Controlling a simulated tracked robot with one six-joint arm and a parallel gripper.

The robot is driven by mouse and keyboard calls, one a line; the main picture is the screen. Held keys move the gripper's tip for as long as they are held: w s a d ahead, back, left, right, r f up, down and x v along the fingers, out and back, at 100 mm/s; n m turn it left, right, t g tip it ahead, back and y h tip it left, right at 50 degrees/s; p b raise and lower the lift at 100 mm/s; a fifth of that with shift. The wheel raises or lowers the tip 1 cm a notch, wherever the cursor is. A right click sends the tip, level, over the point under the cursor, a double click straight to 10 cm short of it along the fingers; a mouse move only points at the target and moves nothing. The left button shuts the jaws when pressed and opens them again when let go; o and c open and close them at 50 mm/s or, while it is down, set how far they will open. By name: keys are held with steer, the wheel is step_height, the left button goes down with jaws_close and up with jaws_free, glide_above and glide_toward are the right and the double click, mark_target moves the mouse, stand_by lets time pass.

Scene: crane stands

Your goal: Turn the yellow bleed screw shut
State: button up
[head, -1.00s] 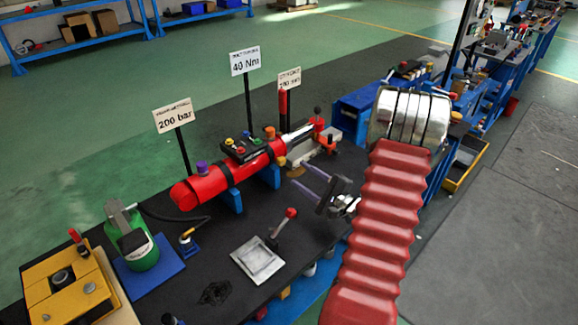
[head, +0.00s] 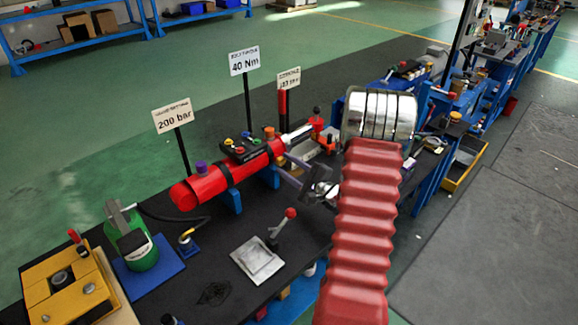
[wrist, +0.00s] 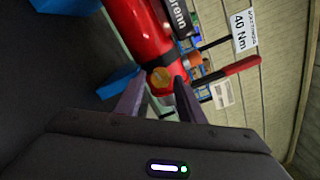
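The yellow bleed screw (wrist: 160,80) shows in the wrist view as a round yellow-orange head at the end of the red cylinder (wrist: 142,28). My gripper (wrist: 161,90) is open, with one purple-grey finger on each side of the screw in that view. I cannot tell whether the fingers touch it. In the head view, my gripper (head: 281,165) reaches the near side of the right end of the red cylinder (head: 205,183). There the screw is hidden or too small to make out.
The cylinder lies on blue supports (head: 235,200) on a black bench. A red-knobbed lever on a metal plate (head: 257,260) stands in front. A green pump (head: 133,240) and a yellow block (head: 65,290) are at left. Signs on posts, including 40 Nm (head: 244,62), rise behind.

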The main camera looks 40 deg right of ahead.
steer(key=c, duration=0.8)
steer(key=shift+d, duration=0.25)
steer(key=shift+a, duration=0.25)
